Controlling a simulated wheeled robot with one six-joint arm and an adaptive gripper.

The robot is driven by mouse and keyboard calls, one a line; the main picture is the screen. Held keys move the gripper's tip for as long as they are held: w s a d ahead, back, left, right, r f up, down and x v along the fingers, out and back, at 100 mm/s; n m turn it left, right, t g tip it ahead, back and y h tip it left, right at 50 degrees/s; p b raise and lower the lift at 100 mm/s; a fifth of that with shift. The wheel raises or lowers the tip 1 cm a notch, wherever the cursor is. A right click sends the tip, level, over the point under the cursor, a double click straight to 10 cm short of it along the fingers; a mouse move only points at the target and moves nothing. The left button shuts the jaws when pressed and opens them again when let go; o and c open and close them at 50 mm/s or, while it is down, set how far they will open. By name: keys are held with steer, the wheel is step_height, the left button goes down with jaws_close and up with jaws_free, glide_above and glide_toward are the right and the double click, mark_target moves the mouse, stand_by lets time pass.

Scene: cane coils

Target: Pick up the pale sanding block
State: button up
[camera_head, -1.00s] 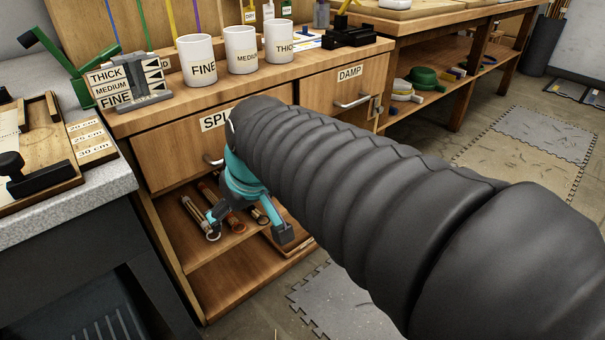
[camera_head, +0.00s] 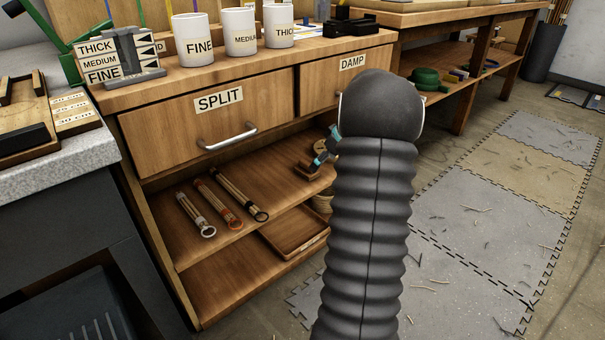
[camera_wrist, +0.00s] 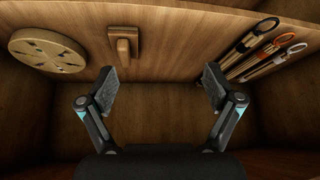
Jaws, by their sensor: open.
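A small tan wooden block with a raised grip, which looks like the sanding block (camera_wrist: 123,45), lies on the shelf board at the upper middle of the wrist view. In the head view a small wooden piece (camera_head: 305,171) beside my gripper seems to be the same block, partly hidden. My gripper (camera_wrist: 160,85) is open and empty, its two fingers spread wide. The block lies beyond the fingertips, nearer the left finger, and is not between them. In the head view my gripper (camera_head: 322,160) is mostly hidden behind my arm, at the shelf's right part.
A round holed wooden disc (camera_wrist: 47,49) lies beside the block. Several ring-ended tools (camera_head: 222,204) lie on the shelf's left. The SPLIT drawer (camera_head: 205,118) and DAMP drawer (camera_head: 345,80) are above. A wooden tray (camera_head: 293,236) lies on the lower shelf.

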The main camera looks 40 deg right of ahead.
steer(key=d+f, duration=0.7)
steer(key=d, duration=0.1)
glide_toward(309, 163)
steer(key=shift+t, duration=0.3)
steer(key=x, duration=0.6)
steer(key=shift+a+f, duration=0.2)
steer(key=shift+f, duration=0.15)
steer(key=b+x, duration=0.1)
steer(key=x, duration=0.4)
steer(key=shift+s, duration=0.15)
steer(key=c, duration=1.3)
